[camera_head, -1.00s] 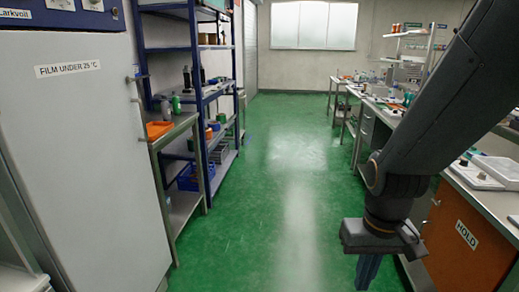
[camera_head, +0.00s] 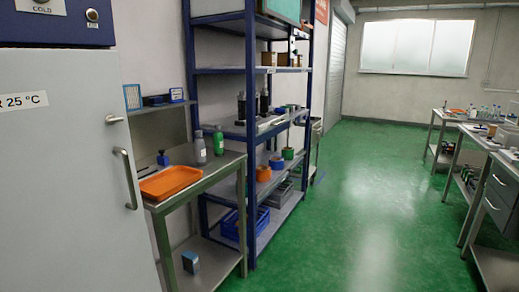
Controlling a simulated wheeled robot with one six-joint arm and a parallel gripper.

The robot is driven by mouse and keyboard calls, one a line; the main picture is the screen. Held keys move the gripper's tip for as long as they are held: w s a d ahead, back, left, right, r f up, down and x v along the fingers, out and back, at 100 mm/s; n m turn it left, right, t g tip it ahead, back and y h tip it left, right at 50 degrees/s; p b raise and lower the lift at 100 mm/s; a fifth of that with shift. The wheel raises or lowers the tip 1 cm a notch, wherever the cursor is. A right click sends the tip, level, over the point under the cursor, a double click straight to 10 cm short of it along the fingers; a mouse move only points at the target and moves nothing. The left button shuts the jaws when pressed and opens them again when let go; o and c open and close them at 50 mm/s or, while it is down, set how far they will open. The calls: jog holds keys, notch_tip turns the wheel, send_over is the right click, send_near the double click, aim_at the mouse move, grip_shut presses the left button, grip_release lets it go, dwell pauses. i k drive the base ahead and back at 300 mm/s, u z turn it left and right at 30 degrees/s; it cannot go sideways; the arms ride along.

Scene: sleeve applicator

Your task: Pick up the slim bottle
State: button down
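Several bottles are in view, and I cannot tell which one is the slim bottle. A grey bottle (camera_head: 200,148) and a green bottle (camera_head: 218,140) stand upright close together at the back of the steel side table (camera_head: 213,173). Two dark, bottle-like items, one to the left (camera_head: 241,107) and one to the right (camera_head: 265,101), stand on a middle shelf of the blue rack. Small bottles (camera_head: 485,111) stand on the far bench at the right, too small to tell apart. My gripper is not in view.
A grey cabinet (camera_head: 65,180) fills the near left. An orange tray (camera_head: 170,182) lies on the side table. The blue rack (camera_head: 250,150) stands just beyond it. Benches (camera_head: 505,170) line the right. The green floor (camera_head: 370,200) between is clear.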

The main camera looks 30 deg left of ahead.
aim_at(199, 144)
jog(key=u, duration=0.1)
jog(key=i, duration=1.75)
jog(key=u, duration=0.8)
jog(key=i, duration=1.15)
jog(key=u, duration=1.6)
jog(key=i, duration=0.85)
jog(key=u, duration=0.6)
